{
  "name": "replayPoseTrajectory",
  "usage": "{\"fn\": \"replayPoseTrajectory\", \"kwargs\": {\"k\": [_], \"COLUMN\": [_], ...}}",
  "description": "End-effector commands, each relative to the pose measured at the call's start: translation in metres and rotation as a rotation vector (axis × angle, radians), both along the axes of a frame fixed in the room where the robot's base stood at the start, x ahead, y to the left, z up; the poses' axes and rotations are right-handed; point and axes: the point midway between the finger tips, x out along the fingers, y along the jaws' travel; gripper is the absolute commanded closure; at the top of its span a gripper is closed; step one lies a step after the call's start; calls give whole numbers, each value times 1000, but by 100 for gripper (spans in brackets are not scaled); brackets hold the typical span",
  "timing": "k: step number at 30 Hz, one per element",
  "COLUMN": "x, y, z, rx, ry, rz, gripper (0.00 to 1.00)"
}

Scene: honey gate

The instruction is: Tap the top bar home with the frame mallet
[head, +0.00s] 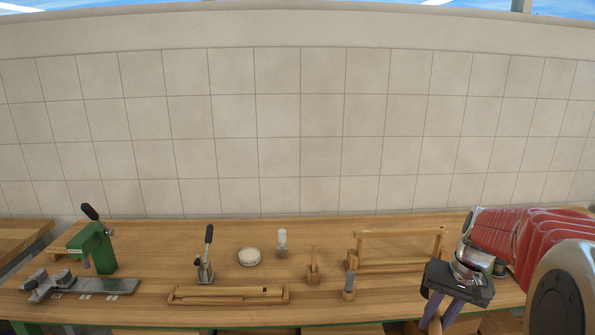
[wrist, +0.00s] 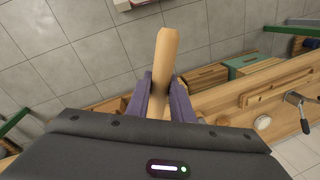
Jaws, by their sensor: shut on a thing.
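My gripper (head: 440,314) is at the lower right of the head view, at the bench's front edge. Its purple fingers are shut on a pale wooden piece (head: 435,325), apparently the frame mallet's handle. In the wrist view a round-ended wooden handle (wrist: 166,55) stands between the fingers (wrist: 160,85). The mallet's head is not clearly visible. A wooden frame stands upright at the back right, left of my gripper and apart from it. Its top bar (head: 400,232) spans two uprights above a low wooden base (head: 390,268). I cannot tell how fully the bar is seated.
A wooden tray (head: 228,300) holding bars lies at the front. A toggle clamp (head: 206,262), a round white tin (head: 249,257), a small bottle (head: 282,243) and wooden holders (head: 313,270) (head: 348,287) stand along the bench. A green press (head: 95,247) is at the left.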

Motion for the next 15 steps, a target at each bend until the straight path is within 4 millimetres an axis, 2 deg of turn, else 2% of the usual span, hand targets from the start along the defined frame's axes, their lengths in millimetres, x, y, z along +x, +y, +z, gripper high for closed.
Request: {"fn": "replayPoseTrajectory", "kwargs": {"k": [3, 9, 15], "x": [28, 65, 86], "y": [23, 69, 121], "z": [-12, -38, -73], "rx": [0, 1, 1], "ry": [1, 1, 1], "rz": [97, 229, 327], "gripper": [100, 100, 100]}}
